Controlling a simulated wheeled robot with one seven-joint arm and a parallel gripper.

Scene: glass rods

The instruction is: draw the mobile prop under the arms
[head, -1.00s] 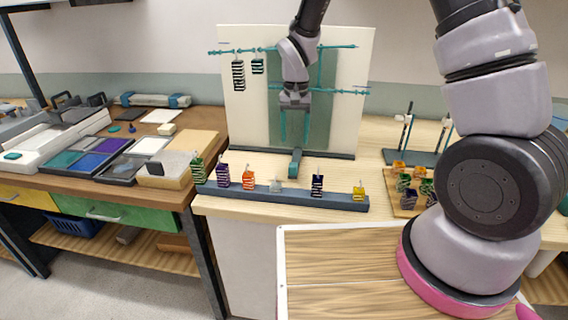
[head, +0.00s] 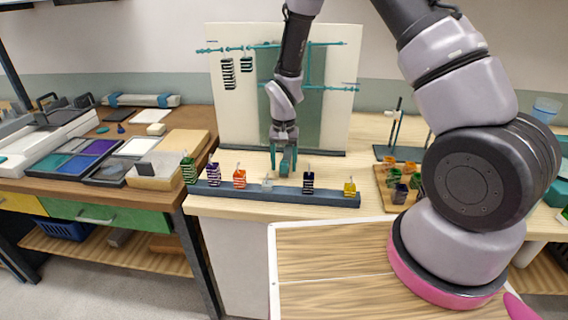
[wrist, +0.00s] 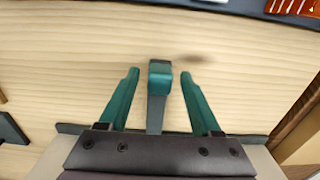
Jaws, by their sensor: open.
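The prop (wrist: 158,85) is a dark grey-teal bar with a raised teal block at its front end. It lies on the pale bench in front of the white upright panel (head: 235,115). Teal horizontal arms, an upper (head: 330,44) and a lower one (head: 335,88), cross the panel. Two striped pieces hang from the upper arm at the left, one longer (head: 228,74) and one shorter (head: 246,65). My gripper (wrist: 159,75) is open, pointing down, its teal fingers on either side of the prop's block with gaps. In the head view the fingers partly hide the prop.
A blue-grey rail (head: 325,197) holding several coloured striped pieces runs along the bench's front edge, close in front of my gripper. A wooden tray (head: 383,183) of coloured pieces and a dark stand (head: 390,152) are to the right. Trays of coloured sheets lie on the left bench.

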